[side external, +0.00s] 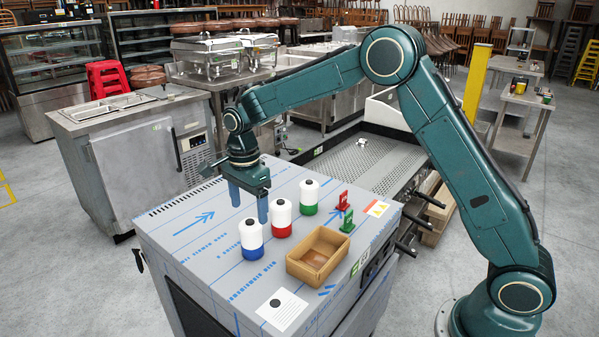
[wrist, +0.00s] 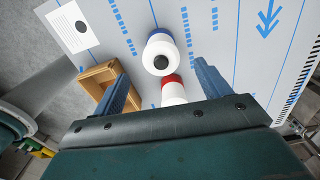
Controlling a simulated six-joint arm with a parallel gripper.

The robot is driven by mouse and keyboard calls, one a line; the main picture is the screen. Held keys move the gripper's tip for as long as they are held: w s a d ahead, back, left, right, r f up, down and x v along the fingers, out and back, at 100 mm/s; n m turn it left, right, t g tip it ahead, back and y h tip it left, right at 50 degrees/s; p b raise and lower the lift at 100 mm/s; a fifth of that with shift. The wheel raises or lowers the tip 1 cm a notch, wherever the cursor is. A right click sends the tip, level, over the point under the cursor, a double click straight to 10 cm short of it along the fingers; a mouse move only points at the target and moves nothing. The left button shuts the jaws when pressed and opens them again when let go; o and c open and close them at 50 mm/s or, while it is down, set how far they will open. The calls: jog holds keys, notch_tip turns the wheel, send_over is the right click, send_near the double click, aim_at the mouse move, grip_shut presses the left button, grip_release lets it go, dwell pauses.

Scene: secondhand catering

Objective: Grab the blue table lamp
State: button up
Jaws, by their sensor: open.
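The blue table lamp (side external: 251,239), a white rounded body with a blue band at its base and a dark spot on top, stands upright on the film-covered steel top. In the wrist view the blue lamp (wrist: 161,54) shows ahead of the fingers, roughly centred between them. A red-banded lamp (side external: 281,218) and a green-banded lamp (side external: 309,197) stand in a row with it. My gripper (side external: 248,208) is open and empty, fingers pointing down, behind the blue lamp in the side view. In the wrist view my gripper (wrist: 161,72) partly hides the red-banded lamp (wrist: 173,90).
An open brown box (side external: 318,254) sits close to the right of the blue lamp. A white card (side external: 282,308) lies near the front edge. Small red (side external: 343,201) and green (side external: 348,221) pieces stand at the right. The left part of the top is clear.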

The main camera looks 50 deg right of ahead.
aim_at(250, 221)
jog(key=shift+f, duration=2.5)
jog(key=shift+d+f, duration=0.15)
jog(key=shift+f, duration=2.45)
jog(key=shift+w, duration=0.1)
jog(key=c, duration=1.3)
jog(key=shift+r, duration=0.2)
notch_tip(250, 221, up, 20)
